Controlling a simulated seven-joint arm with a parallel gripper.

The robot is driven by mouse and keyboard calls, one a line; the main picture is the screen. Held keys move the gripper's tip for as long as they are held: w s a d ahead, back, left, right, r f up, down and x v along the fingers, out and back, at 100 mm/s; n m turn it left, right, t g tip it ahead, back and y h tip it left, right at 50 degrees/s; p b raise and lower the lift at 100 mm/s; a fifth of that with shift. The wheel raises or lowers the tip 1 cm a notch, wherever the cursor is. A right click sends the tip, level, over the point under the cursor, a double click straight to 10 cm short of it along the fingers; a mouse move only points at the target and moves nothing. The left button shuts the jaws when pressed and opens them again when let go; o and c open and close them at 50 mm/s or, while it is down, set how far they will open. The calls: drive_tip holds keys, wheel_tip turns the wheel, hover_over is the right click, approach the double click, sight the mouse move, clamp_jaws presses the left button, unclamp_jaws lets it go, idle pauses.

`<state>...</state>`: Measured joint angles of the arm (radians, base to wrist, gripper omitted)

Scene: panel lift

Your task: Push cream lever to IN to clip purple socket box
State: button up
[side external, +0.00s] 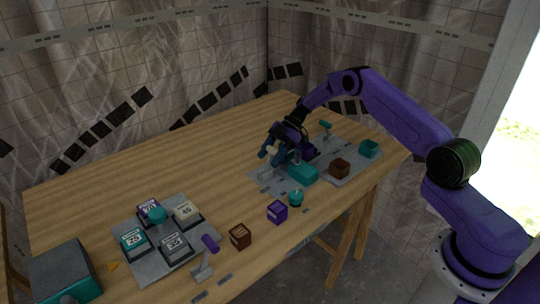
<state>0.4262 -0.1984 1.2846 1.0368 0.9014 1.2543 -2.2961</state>
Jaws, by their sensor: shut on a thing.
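My gripper (269,154) is low over the left end of the grey panel (345,173). Its teal fingers are shut on the cream lever (273,149), of which only a small pale part shows. The lever's base and any IN mark are hidden or too small to read. A small purple box (278,212) with a pale label stands upright on the table in front of the panel, apart from my gripper. I cannot tell whether it is the socket box.
On the panel are a teal block (304,174), a brown box (339,168), a teal open box (369,148) and a teal-topped lever (325,125). A teal knob (296,198) and brown box (240,236) stand in front. A plate (141,256) with numbered blocks and a purple-handled lever (210,243) are left.

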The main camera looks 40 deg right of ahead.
drive_tip(key=shift+d+f, duration=0.15)
drive_tip(key=shift+d, duration=0.2)
drive_tip(key=o, duration=1.4)
drive_tip(key=shift+a, duration=0.15)
drive_tip(key=v, duration=1.7)
drive_tip(key=shift+r, duration=0.25)
